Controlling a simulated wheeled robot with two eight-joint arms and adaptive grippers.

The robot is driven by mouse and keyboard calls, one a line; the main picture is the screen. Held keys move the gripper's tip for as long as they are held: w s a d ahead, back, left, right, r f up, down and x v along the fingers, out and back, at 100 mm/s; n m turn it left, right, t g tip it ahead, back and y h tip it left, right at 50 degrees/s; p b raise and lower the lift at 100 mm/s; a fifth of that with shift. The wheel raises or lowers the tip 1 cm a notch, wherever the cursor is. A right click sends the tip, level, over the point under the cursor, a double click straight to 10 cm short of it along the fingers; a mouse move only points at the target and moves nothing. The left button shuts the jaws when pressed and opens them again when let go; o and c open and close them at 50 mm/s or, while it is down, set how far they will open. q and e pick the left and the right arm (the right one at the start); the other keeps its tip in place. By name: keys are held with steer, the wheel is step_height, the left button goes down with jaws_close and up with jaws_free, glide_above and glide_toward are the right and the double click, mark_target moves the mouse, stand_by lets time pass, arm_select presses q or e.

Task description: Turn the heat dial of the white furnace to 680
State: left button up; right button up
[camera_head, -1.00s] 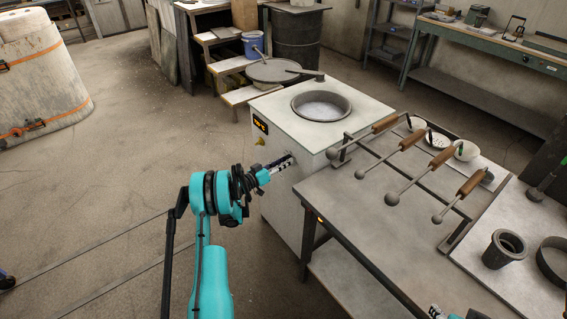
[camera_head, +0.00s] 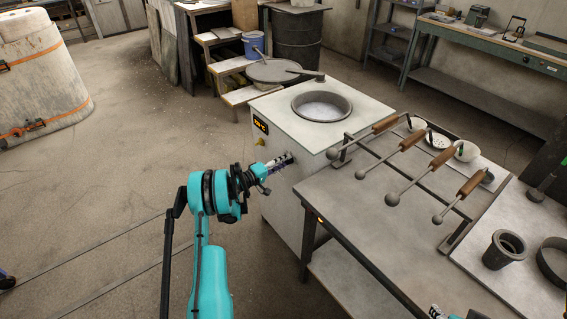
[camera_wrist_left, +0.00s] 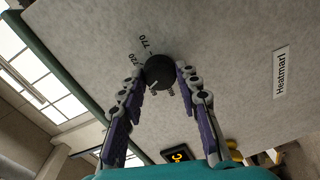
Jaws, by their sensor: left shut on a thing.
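The white furnace (camera_head: 300,110) stands in the middle of the head view, with an orange-lit display (camera_head: 260,125) on its front; its digits are too small to read surely. The dark round heat dial (camera_wrist_left: 159,72) shows in the left wrist view, with printed marks 720 and 770 beside it; other marks are partly hidden. My left gripper (camera_head: 282,161) is at the furnace front; in the left wrist view its two fingers (camera_wrist_left: 161,78) are shut on the dial from both sides. A bit of my right gripper (camera_head: 437,312) shows at the bottom edge; its fingers cannot be made out.
A metal table (camera_head: 345,215) with several wooden-handled ladles (camera_head: 410,140) stands close to the right of the furnace. A round lid (camera_head: 273,71) lies behind the furnace.

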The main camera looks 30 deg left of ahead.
arm_select(q)
steer(key=shift+n, duration=2.1)
steer(key=shift+w, duration=0.1)
steer(key=o, duration=1.2)
steer(key=shift+c, duration=0.2)
steer(key=v, duration=1.2)
steer(key=shift+a+h, duration=0.2)
steer(key=shift+h, duration=0.1)
